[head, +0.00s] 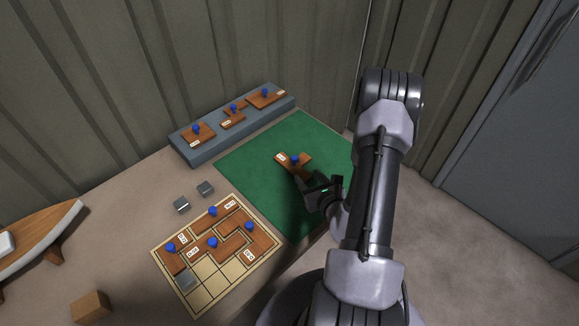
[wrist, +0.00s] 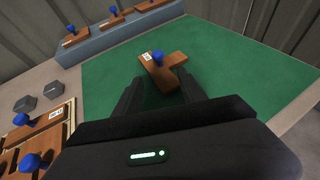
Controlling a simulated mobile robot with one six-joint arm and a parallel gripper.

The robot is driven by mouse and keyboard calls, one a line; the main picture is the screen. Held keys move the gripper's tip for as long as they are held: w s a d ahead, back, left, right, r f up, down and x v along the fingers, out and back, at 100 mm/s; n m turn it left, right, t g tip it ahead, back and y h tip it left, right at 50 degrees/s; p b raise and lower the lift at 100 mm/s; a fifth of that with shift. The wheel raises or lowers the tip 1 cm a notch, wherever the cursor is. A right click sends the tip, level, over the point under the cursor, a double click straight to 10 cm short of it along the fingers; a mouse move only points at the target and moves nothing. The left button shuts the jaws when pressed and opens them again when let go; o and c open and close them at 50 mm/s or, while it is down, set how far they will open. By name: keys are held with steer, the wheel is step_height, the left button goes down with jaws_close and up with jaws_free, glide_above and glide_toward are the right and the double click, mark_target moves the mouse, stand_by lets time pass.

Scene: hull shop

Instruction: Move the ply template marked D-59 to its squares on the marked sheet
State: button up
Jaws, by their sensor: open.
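A brown ply template (head: 304,164) with a blue knob and a white label lies on the green mat; the label is too small to read, so I cannot tell if it is D-59. In the wrist view this template (wrist: 174,75) shows a bent shape, with its knob just beyond my fingertips. My gripper (wrist: 160,93) is open and empty, its fingers on the near side of the template, apart from the knob. The marked sheet (head: 203,298) has bare squares toward its front, and several labelled templates with blue knobs lie on its other squares.
Two small grey blocks (head: 205,188) stand behind the sheet. A grey ledge (head: 185,151) at the back holds three more templates. A wooden block (head: 90,306) and a boat model (head: 45,238) are at left. Most of the mat is clear.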

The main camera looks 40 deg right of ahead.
mark_target(296, 161)
steer(key=b+x, duration=0.1)
steer(key=x, duration=0.3)
steer(key=b+x, duration=0.1)
steer(key=x, duration=0.3)
steer(key=r+x, duration=0.1)
steer(key=x, duration=0.3)
steer(key=shift+w+b, duration=0.3)
steer(key=shift+b, duration=0.1)
jaws_close()
